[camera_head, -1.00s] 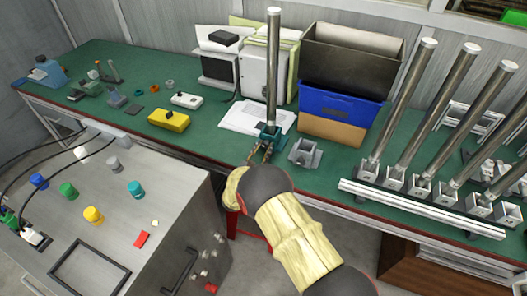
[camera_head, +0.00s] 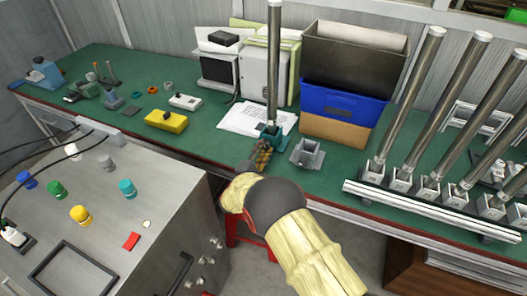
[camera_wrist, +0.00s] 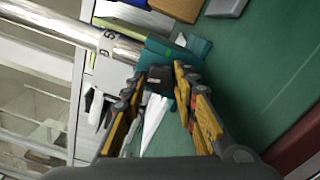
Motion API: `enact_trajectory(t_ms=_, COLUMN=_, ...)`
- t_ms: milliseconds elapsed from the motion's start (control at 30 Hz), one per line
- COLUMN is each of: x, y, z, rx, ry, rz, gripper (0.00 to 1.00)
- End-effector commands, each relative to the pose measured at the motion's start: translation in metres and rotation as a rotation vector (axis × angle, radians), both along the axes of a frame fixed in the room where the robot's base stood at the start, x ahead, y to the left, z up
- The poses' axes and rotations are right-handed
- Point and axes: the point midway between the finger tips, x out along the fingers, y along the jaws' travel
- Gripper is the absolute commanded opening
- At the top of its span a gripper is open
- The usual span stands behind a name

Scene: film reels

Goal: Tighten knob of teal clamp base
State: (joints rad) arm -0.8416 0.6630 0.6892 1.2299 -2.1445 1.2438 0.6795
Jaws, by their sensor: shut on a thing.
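The teal clamp base (camera_head: 271,136) stands on the green bench and holds an upright metal rod (camera_head: 274,70). In the wrist view, the teal base (camera_wrist: 192,47) is just beyond my fingertips, with the rod (camera_wrist: 60,30) running off to the upper left. My gripper (camera_head: 262,150) reaches the near side of the base. In the wrist view, my gripper (camera_wrist: 158,82) has its yellow-padded fingers on either side of a small dark knob (camera_wrist: 157,79) and is shut on it. The fingers partly hide the knob, and its thread is not visible.
An empty grey clamp base (camera_head: 306,155) stands close to the right. Several rods in grey bases line a white rail (camera_head: 425,205) further right. Blue (camera_head: 342,105) and dark bins stand behind. A yellow box (camera_head: 166,121) lies left. A metal cabinet (camera_head: 150,240) stands front left.

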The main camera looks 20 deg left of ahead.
Motion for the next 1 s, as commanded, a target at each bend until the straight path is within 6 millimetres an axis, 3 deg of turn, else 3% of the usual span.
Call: enact_trajectory(t_ms=1000, x=-0.0004, y=-0.0009, z=-0.0005, rx=0.961, ry=-0.073, rz=-0.002, gripper=0.03)
